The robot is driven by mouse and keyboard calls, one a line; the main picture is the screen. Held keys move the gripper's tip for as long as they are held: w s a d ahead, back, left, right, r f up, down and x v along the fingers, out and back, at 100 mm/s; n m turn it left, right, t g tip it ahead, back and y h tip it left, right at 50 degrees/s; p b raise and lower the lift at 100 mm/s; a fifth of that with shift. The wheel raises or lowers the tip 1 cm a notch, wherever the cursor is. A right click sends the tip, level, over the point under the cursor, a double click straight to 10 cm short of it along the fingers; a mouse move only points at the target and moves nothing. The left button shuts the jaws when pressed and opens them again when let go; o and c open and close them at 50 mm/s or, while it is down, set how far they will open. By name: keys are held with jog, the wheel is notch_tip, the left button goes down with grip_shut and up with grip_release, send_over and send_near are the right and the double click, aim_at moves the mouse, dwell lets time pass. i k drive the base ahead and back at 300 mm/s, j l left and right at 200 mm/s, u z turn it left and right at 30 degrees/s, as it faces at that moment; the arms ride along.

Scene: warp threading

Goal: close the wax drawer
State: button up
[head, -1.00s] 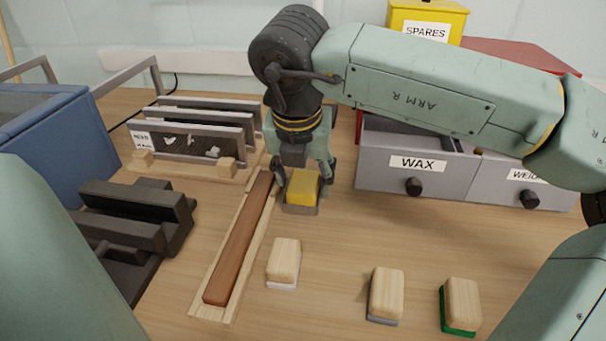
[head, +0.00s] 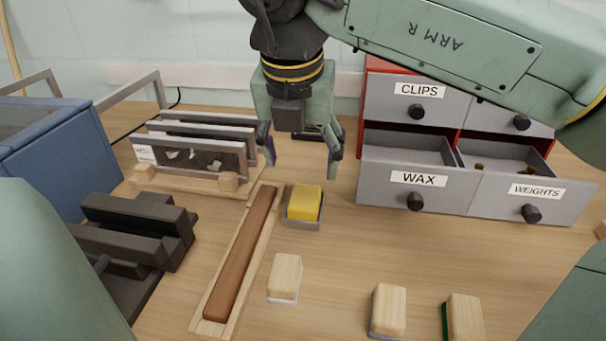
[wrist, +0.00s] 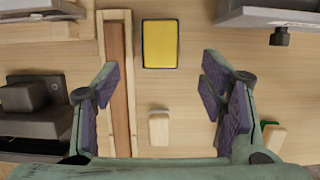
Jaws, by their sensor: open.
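The wax drawer (head: 388,185) is grey, with a WAX label and a dark round knob (head: 415,201). It stands pulled out from the red cabinet (head: 376,66), and its inside looks empty. The block also shows in the wrist view (wrist: 160,44). My gripper (head: 303,160) is open and empty, above and behind the yellow block. In the wrist view its fingers (wrist: 160,80) are spread wide with nothing between them.
The weights drawer (head: 520,196) is also out, with small bits inside. The CLIPS drawer (head: 410,98) above is shut. A brown bar (head: 240,258) lies in a wooden channel at centre left. Several wooden blocks stand in front. The table before the wax drawer is clear.

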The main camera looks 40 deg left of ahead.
aim_at(412, 172)
jog(key=k+l, duration=0.8)
jog(key=k, duration=0.05)
